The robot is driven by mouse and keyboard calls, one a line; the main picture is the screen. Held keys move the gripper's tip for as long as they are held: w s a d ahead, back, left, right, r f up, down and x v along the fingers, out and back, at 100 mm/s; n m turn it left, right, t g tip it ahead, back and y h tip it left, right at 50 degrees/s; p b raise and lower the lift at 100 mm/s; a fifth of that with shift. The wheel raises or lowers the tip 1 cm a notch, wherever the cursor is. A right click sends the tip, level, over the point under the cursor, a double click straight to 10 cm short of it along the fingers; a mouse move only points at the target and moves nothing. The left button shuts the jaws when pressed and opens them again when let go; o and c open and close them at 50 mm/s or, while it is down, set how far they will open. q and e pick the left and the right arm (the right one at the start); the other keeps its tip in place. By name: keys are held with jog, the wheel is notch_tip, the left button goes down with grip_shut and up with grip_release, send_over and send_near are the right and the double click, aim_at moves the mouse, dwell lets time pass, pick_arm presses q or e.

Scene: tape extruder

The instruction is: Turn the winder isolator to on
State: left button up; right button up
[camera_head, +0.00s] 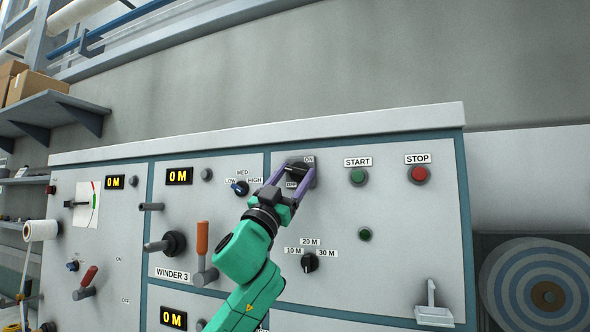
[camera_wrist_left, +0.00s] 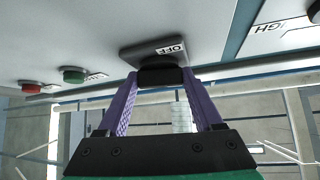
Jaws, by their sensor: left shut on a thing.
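The winder isolator (camera_head: 303,165) is a dark rotary switch on a grey plate on the upper control panel, with an ON label above and an OFF label lower left. My left gripper (camera_head: 296,172) has its purple fingers on either side of the switch's black handle and is shut on it. In the left wrist view the black handle (camera_wrist_left: 161,74) sits between the fingertips, in front of the grey plate (camera_wrist_left: 135,52) with the OFF label. The fingers partly hide the handle, so its exact angle is hard to tell. My right gripper is not in view.
To the right are a green START button (camera_head: 358,176) and a red STOP button (camera_head: 419,174). A LOW/MED/HIGH knob (camera_head: 240,188) is close on the left. An orange-handled lever (camera_head: 202,238) and a black knob (camera_head: 309,263) are lower. Wall space above the panel is clear.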

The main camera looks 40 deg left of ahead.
pick_arm(q)
jog(key=m+g+h+p, duration=0.2)
jog(key=m+h+p, duration=0.1)
jog(key=m+p, duration=0.1)
jog(key=m+g+h+p, duration=0.2)
jog(key=m+h+p, duration=0.2)
jog(key=m, duration=0.2)
jog(key=r+m+g+h+p, duration=0.1)
jog(key=m+g+h+p, duration=0.1)
jog(key=m+h+p, duration=0.1)
jog(key=shift+s+a+m+g+h+p, duration=0.1)
jog(key=shift+a+m+g+h+p, duration=0.15)
jog(key=shift+m, duration=0.45)
jog(key=shift+a+m+g+h+p, duration=0.1)
jog(key=shift+m+g+h+p, duration=0.1)
jog(key=shift+m, duration=0.5)
jog(key=shift+m+g+p, duration=0.7)
jog(key=shift+m+g, duration=0.15)
jog(key=shift+m, duration=0.25)
jog(key=shift+f+m+g+y+p, duration=0.1)
jog(key=shift+m+g+y+p, duration=0.25)
jog(key=shift+m+g, duration=0.55)
jog(key=o, duration=1.4)
jog(key=shift+c, duration=0.2)
